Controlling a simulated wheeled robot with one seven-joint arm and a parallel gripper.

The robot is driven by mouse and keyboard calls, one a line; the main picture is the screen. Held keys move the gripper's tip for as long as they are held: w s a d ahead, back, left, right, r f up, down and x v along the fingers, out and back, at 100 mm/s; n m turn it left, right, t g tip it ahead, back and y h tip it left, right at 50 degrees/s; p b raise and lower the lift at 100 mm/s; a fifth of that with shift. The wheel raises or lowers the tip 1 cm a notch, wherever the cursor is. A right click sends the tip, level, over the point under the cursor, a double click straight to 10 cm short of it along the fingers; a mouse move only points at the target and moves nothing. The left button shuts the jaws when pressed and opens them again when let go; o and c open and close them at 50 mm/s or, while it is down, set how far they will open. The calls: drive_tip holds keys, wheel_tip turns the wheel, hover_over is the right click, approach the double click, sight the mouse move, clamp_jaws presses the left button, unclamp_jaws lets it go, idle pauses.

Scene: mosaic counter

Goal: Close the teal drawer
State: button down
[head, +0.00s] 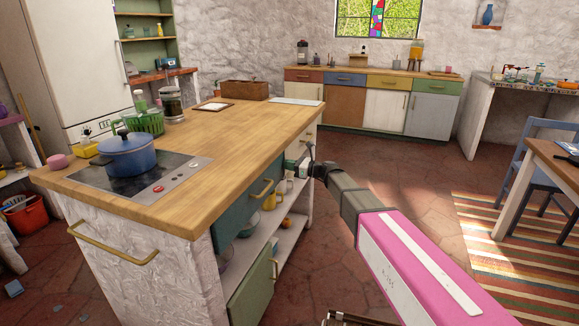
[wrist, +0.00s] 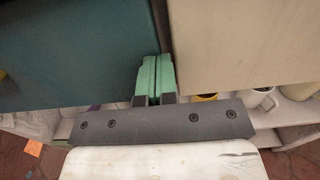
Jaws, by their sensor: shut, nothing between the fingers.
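The teal drawer (head: 236,212) is in the near end of the island's long side, just under the wooden top, with a brass handle (head: 262,188) on its front. In the wrist view its flat teal front (wrist: 70,50) fills the upper left. How far it stands out is hard to tell. My gripper (head: 291,166) is at the far end of the teal front, beside the island. In the wrist view its green fingers (wrist: 154,78) are shut together and empty, at the gap between the teal front and a cream drawer front (wrist: 215,45). Whether they touch either front is unclear.
Open shelves with mugs and a yellow jug (head: 269,202) lie below the drawers. A green cabinet door (head: 253,288) is under the teal drawer. A blue pot (head: 127,155) stands on the hob. Tiled floor right of the island is clear up to a striped rug (head: 490,260).

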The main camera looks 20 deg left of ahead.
drive_tip(key=s+d, duration=0.1)
drive_tip(key=d, duration=1.2)
drive_tip(key=s+d+f+n+h, duration=0.5)
drive_tip(key=d+f, duration=0.2)
drive_tip(key=d, duration=0.2)
drive_tip(key=s+d+f+n+h, duration=0.45)
drive_tip(key=s+d+f, duration=0.2)
drive_tip(key=d, duration=0.25)
drive_tip(key=s+d+f+n+h, duration=0.2)
drive_tip(key=s+d+n, duration=0.1)
drive_tip(key=d, duration=0.3)
drive_tip(key=s+d+f+n+g+h, duration=0.1)
drive_tip(key=s+d+f+n+h, duration=0.1)
drive_tip(key=d, duration=0.5)
drive_tip(key=s+d+f+n+h, duration=0.2)
drive_tip(key=s+d+n+h, duration=0.2)
drive_tip(key=d, duration=0.3)
drive_tip(key=shift+s+f+g, duration=0.3)
drive_tip(key=shift+s, duration=0.25)
drive_tip(key=shift+n+h, duration=0.25)
